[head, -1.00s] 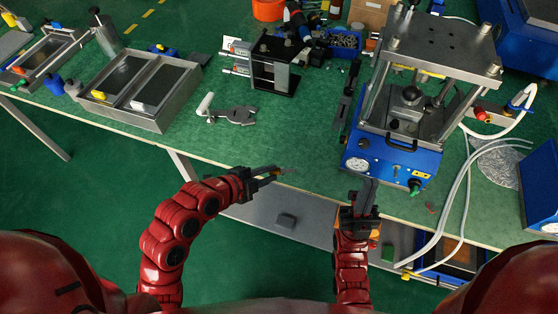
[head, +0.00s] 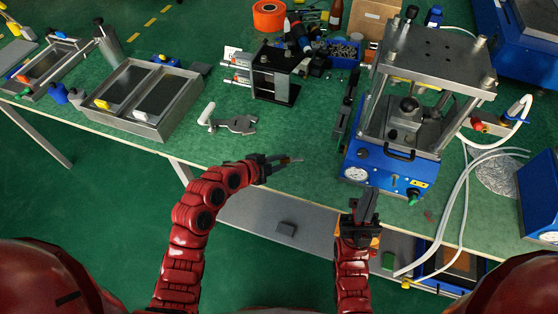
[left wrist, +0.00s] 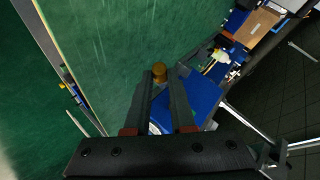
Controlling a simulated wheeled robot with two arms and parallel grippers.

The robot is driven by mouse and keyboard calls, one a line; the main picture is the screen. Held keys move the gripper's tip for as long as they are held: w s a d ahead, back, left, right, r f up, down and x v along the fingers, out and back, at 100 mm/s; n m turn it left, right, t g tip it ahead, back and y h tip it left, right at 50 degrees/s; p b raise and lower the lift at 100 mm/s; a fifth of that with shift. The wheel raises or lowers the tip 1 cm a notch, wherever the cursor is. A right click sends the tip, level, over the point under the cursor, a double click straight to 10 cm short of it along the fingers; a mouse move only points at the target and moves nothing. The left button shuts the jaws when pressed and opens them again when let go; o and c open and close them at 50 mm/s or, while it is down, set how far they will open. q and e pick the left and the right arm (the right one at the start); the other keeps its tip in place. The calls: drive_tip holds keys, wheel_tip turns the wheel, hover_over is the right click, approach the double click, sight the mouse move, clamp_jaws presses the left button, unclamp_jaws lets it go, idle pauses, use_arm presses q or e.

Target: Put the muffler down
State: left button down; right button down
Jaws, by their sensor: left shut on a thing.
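The muffler (left wrist: 159,73) is a small brass-coloured cylinder at the fingertips of my left gripper in the left wrist view. My left gripper (left wrist: 160,84) is shut on it. In the head view my left gripper (head: 286,161) is over the front part of the green bench, left of the blue press. The muffler is too small to make out clearly there. My right gripper (head: 367,206) is at the bench's front edge, just in front of the press, and nothing shows in it. Its fingers lie close together, and I cannot tell whether they are shut.
The blue crimping press (head: 388,165) stands to the right. A grey metal tool (head: 234,124) lies left of centre, near a metal two-compartment tray (head: 140,128). A dark slim tool (head: 343,118) lies left of the press. The bench top (head: 300,135) between these is clear.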

use_arm(q)
drive_tip(key=shift+f, duration=0.1)
drive_tip(key=shift+f+p, duration=0.35)
drive_tip(key=shift+f, duration=0.15)
drive_tip(key=c, duration=0.8)
unclamp_jaws()
drive_tip(key=shift+o, duration=0.2)
